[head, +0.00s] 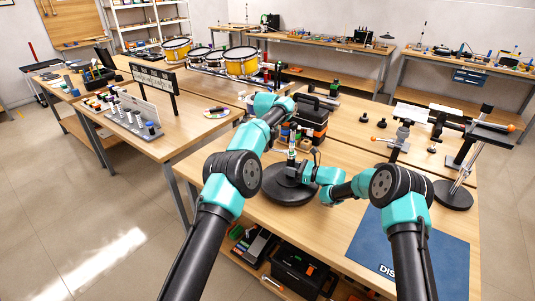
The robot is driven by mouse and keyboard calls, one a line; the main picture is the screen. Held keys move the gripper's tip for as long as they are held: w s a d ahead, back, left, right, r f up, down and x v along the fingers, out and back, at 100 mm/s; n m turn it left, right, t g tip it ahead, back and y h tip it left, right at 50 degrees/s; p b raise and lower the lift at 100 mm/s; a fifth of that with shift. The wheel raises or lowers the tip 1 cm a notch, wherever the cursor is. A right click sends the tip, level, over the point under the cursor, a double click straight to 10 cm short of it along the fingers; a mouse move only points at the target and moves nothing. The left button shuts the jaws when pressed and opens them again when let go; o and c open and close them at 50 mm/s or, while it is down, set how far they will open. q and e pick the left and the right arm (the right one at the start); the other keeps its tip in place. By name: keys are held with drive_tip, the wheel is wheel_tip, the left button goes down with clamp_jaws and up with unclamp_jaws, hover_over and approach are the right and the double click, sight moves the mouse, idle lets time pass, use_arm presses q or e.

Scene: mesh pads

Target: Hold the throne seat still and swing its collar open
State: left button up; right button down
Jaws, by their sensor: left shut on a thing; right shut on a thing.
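The throne seat (287,190) is a round black disc lying flat on the near wooden table, with a short upright part standing at its middle. The collar seems to be at that upright part, but it is too small and too covered by my grippers to make out whether it is open or shut. My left gripper (291,151) comes down from above and is shut on the upright part. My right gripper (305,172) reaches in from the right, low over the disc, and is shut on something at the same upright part. Which piece each one holds is hard to tell.
A black and orange toolbox (311,120) stands just behind the seat. A blue mat (440,258) lies at the front right. A stand with a round black base (453,195) is at the right edge. Bare tabletop (345,215) lies between seat and mat.

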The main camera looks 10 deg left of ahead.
use_arm(q)
drive_tip(key=shift+w+d, duration=0.15)
drive_tip(key=shift+w, duration=0.1)
drive_tip(key=o, duration=0.9)
